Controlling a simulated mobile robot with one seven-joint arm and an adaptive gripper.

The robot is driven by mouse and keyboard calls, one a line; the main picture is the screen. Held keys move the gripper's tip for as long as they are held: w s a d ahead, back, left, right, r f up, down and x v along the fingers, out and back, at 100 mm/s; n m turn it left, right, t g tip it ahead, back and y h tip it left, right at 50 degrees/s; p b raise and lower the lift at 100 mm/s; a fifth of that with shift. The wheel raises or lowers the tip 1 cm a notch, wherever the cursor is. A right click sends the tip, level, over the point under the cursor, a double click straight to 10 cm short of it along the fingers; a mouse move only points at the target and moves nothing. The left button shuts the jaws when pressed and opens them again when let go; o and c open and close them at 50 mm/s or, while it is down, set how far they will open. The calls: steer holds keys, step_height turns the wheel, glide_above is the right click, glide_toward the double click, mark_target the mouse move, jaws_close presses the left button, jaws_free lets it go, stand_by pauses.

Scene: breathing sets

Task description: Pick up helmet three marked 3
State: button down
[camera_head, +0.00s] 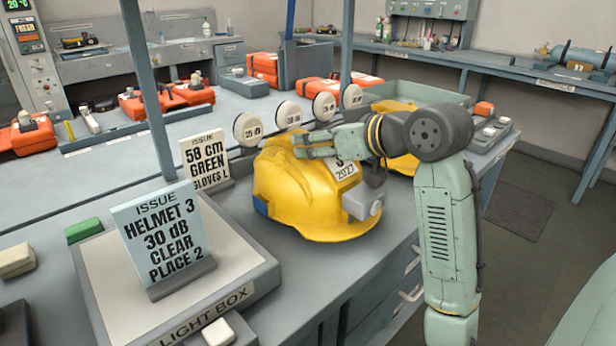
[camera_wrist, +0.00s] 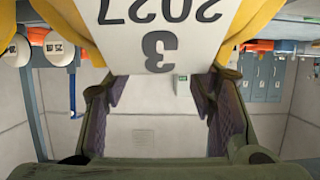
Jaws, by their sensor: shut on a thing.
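A yellow helmet (camera_head: 292,192) with a grey lamp-like block on its front is on or just above the grey counter. Its white label (camera_wrist: 163,30) shows a 3 and 2027, upside down in the wrist view. My gripper (camera_head: 312,143) reaches over the top of the helmet from the right, with its fingers at the upper shell. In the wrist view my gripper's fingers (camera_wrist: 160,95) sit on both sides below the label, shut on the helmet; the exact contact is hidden. A blue issue card (camera_head: 157,232) reads helmet 3, 30 dB, clear, place 2.
A second yellow helmet (camera_head: 399,163) stands behind my wrist. Several round dB-marked discs (camera_head: 248,129) and a white card (camera_head: 206,157) reading 58 cm, green gloves stand behind the held helmet. A light box (camera_head: 215,290) is at front left. Blue-grey posts (camera_head: 147,90) rise from the counter.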

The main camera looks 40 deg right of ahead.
steer(key=shift+w+a+f, duration=0.1)
steer(key=shift+w+f, duration=0.05)
steer(key=shift+f, duration=0.2)
